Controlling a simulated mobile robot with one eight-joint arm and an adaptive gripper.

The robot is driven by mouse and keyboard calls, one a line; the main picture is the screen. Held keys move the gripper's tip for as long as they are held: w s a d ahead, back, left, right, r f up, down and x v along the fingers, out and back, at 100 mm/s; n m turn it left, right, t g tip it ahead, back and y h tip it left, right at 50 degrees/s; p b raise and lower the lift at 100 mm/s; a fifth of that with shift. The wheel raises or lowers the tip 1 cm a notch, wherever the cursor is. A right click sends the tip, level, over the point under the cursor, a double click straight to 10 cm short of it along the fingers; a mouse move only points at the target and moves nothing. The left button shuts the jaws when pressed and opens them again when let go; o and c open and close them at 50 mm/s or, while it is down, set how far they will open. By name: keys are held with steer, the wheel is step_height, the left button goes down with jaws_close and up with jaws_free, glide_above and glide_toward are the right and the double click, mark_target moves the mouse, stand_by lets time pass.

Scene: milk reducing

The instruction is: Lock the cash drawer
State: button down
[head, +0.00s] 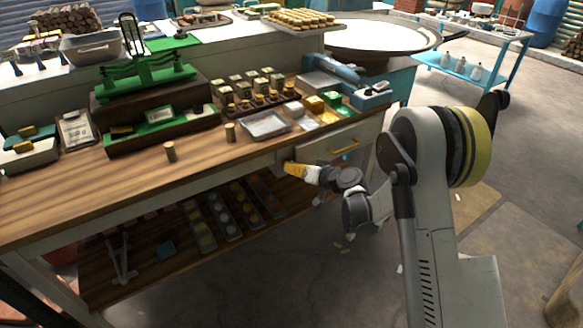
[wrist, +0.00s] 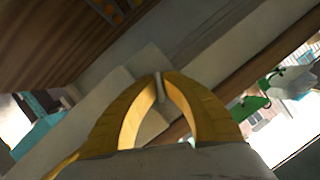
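My gripper (head: 287,168), with yellow fingers, is at the counter's front, left of and below the handle. In the wrist view its fingertips (wrist: 160,78) come together around a small pale grey piece (wrist: 158,90). I cannot tell whether this piece is a key or part of a lock. Pale panels lie close behind the fingertips.
The wooden counter (head: 60,190) carries a green scale (head: 145,75), a silver tray (head: 265,125) and several small jars. A lower shelf (head: 170,280) holds trays. A blue rack (head: 470,68) stands behind at right. The floor (head: 350,270) in front is mostly clear.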

steer(key=n+t+h, duration=0.1)
steer(key=n+h, duration=0.1)
steer(key=n, duration=0.1)
steer(key=shift+n+b, duration=0.4)
stand_by(0.4)
steer(key=c, duration=1.6)
jaws_free()
